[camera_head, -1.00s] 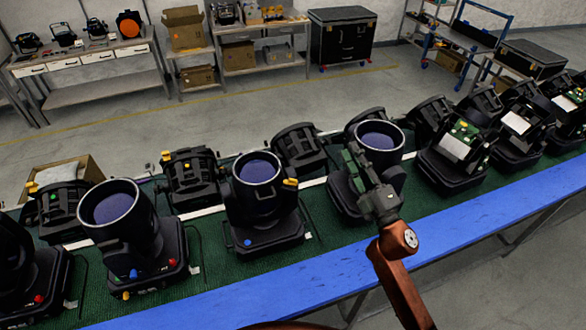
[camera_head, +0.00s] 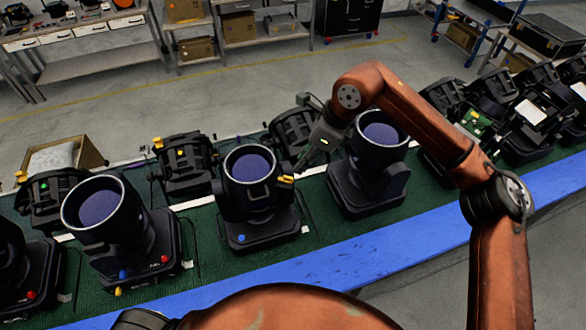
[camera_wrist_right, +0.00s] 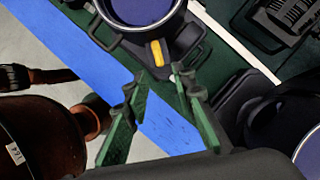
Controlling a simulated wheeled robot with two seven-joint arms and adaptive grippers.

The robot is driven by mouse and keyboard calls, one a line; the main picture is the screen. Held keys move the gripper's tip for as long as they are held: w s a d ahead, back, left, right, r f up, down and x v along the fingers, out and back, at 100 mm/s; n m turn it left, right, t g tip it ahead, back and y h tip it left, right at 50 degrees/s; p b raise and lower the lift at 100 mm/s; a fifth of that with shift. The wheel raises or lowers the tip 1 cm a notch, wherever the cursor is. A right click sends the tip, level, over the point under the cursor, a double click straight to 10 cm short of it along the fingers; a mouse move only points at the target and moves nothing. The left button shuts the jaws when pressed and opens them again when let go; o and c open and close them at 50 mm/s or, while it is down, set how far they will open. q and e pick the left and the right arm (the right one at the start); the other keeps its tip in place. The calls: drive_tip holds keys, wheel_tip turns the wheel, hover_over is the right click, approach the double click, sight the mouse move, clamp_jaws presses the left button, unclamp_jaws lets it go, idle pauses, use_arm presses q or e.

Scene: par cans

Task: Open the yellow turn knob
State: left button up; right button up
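The yellow turn knob (camera_head: 286,179) sticks out on the right side of the middle black par can (camera_head: 250,200), just below its lens rim. It also shows in the right wrist view (camera_wrist_right: 157,52), just beyond the fingertips. My right gripper (camera_head: 300,166) comes down from the upper right, close to the knob. In the wrist view its green fingers (camera_wrist_right: 161,80) are apart with nothing between them, and the knob lies ahead of the gap. I see no contact with the knob. My left gripper is not in view.
Par cans stand close on both sides, one at left (camera_head: 103,205) and one at right (camera_head: 382,140), with more behind. They sit on a green belt with a blue edge rail (camera_head: 350,258). Other yellow knobs show, one on a rear can (camera_head: 158,142).

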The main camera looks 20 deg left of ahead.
sight(289, 177)
drive_tip(key=p+x, duration=0.1)
drive_tip(key=x, duration=0.2)
drive_tip(key=p+x, duration=0.1)
drive_tip(key=x, duration=0.2)
drive_tip(key=shift+s+a, duration=0.15)
drive_tip(key=shift+a, duration=0.15)
drive_tip(key=shift+a+f, duration=0.2)
drive_tip(key=shift+f, duration=0.35)
drive_tip(key=shift+c, duration=0.7)
clamp_jaws()
